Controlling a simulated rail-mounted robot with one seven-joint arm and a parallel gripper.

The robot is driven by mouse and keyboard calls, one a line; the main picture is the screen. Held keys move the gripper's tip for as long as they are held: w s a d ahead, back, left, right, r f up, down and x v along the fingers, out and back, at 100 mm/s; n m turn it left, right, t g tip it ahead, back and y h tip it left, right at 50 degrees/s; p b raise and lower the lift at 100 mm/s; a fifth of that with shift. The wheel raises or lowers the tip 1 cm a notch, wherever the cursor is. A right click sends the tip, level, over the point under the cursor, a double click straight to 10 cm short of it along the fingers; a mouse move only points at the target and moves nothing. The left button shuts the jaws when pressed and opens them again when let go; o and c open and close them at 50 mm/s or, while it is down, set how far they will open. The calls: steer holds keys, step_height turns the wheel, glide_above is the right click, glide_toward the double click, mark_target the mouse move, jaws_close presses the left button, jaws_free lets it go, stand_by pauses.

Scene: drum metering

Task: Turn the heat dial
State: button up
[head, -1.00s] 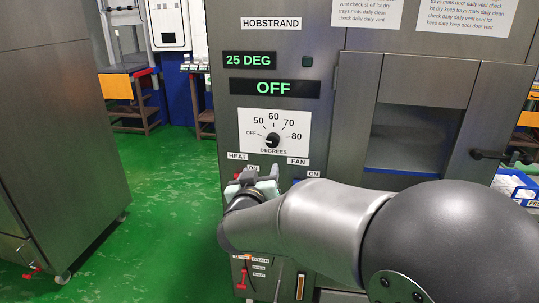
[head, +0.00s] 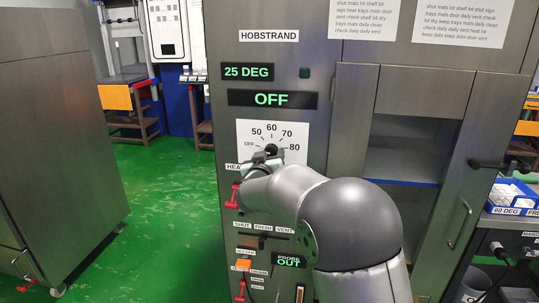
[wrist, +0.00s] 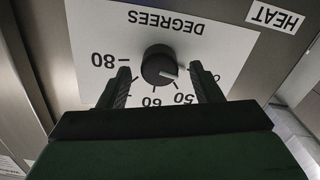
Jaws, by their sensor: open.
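The heat dial is a round black knob (wrist: 158,66) on a white plate marked OFF, 50, 60, 70, 80 and DEGREES. The plate (head: 287,130) shows in the head view below the displays. In the wrist view the plate appears upside down, and the knob's pale mark points toward the OFF side. My gripper (wrist: 162,88) is open, with one finger on each side of the knob in the picture; I cannot tell if they touch it. In the head view my gripper and wrist cover the lower part of the dial.
The displays read 25 DEG (head: 248,72) and OFF (head: 271,99). Red levers (head: 233,196) sit below the dial on the left. A cabinet door with a handle (head: 459,222) stands at the right, beside a blue bin (head: 512,196).

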steer(key=shift+w+d, duration=0.1)
steer(key=shift+w, duration=0.7)
steer(key=c, duration=1)
